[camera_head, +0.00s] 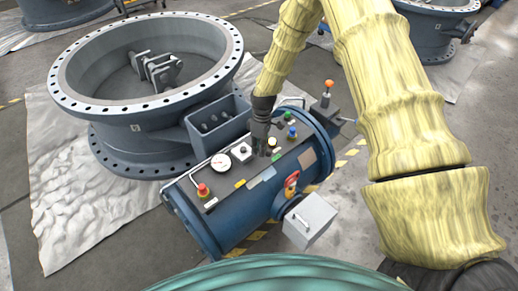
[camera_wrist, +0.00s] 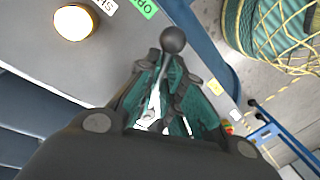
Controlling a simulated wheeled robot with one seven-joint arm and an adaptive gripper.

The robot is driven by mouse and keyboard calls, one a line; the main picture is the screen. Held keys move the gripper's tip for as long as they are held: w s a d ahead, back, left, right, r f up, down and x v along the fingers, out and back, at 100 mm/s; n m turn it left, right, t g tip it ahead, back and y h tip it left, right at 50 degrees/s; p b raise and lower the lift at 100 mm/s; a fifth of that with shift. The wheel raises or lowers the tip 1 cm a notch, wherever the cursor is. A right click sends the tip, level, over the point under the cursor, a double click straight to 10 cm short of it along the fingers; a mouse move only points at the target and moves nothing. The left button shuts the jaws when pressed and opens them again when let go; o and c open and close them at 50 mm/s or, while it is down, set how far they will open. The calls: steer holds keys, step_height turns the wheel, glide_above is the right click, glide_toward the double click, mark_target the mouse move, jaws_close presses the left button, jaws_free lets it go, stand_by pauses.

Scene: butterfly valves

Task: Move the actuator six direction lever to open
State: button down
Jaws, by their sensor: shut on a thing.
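The blue actuator (camera_head: 240,205) lies beside the big flanged valve, its panel facing up. My gripper (camera_head: 264,148) reaches down onto the middle of this panel. In the wrist view the gripper (camera_wrist: 167,76) is shut on the direction lever (camera_wrist: 172,40), a thin stem with a black ball knob. The knob stands out beyond the fingertips. A green label starting with "OP" (camera_wrist: 143,7) and a white label starting with "SH" (camera_wrist: 107,5) are partly cut off at the top edge. In the head view my gripper hides most of the lever.
A pressure gauge (camera_head: 220,162), a red button (camera_head: 203,190), green (camera_head: 291,117) and blue (camera_head: 292,132) knobs and an orange-topped lever (camera_head: 327,86) surround my gripper. A red-yellow handle (camera_head: 291,183) and a grey box (camera_head: 310,220) stick out in front. A lamp (camera_wrist: 73,22) glows.

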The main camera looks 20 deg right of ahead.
steer(key=c, duration=1.5)
jaws_free()
steer(key=shift+c, duration=0.2)
step_height(320, 180, up, 12)
steer(key=w+d, duration=0.1)
steer(key=shift+w+d, duration=0.3)
steer(key=shift+w, duration=0.1)
steer(key=shift+f, duration=0.15)
